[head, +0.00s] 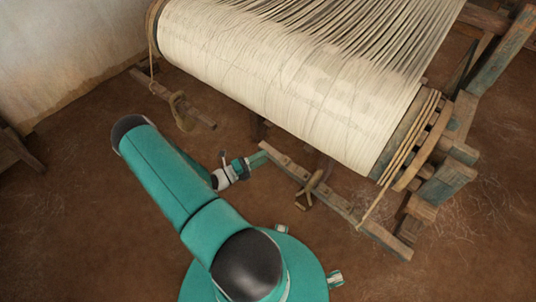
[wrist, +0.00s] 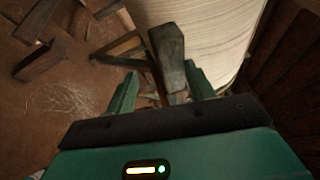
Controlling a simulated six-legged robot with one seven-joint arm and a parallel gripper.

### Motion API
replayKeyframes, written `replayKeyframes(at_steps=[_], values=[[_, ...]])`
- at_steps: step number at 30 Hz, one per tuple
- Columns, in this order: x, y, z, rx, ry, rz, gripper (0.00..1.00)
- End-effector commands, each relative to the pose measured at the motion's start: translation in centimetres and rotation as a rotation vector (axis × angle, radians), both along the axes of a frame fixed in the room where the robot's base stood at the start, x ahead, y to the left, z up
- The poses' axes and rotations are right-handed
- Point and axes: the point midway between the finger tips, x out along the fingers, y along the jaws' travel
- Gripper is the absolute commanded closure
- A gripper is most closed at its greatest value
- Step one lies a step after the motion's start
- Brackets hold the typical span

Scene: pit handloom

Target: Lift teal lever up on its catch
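The lever is a long wooden bar (head: 290,168) low beneath the cloth roll's near side, running down to the right in the head view. It looks brown there, and I cannot make out clear teal paint on it. My gripper (head: 259,158) is at its left end. In the wrist view the bar's grey-brown end (wrist: 167,45) stands between the two teal fingers of my gripper (wrist: 160,78). The fingers are spread, with a visible gap on the left and a smaller one on the right. I cannot pick out the catch.
The cream warp roll (head: 290,85) hangs above and behind the lever. A rope loop (head: 312,188) is tied round the bar. Wooden loom posts (head: 447,183) stand at right. Another roped bar (head: 180,108) lies at left. The earth floor (head: 75,195) at left is clear.

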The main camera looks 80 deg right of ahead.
Motion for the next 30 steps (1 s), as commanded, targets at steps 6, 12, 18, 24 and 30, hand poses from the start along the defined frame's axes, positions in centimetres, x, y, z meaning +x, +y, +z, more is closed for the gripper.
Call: replayKeyframes(at_steps=[6, 12, 18, 24, 30], values=[[3.8, 3.4, -0.7, 0.001, -0.002, 0.006, 0.47], [6.3, 5.7, -1.2, 0.000, -0.002, 0.005, 0.47], [7.1, 6.5, -1.3, -0.001, 0.000, 0.002, 0.47], [7.1, 6.5, -1.3, -0.001, 0.000, 0.001, 0.47], [6.5, 6.7, -1.6, 0.041, -0.038, -0.052, 0.83]])
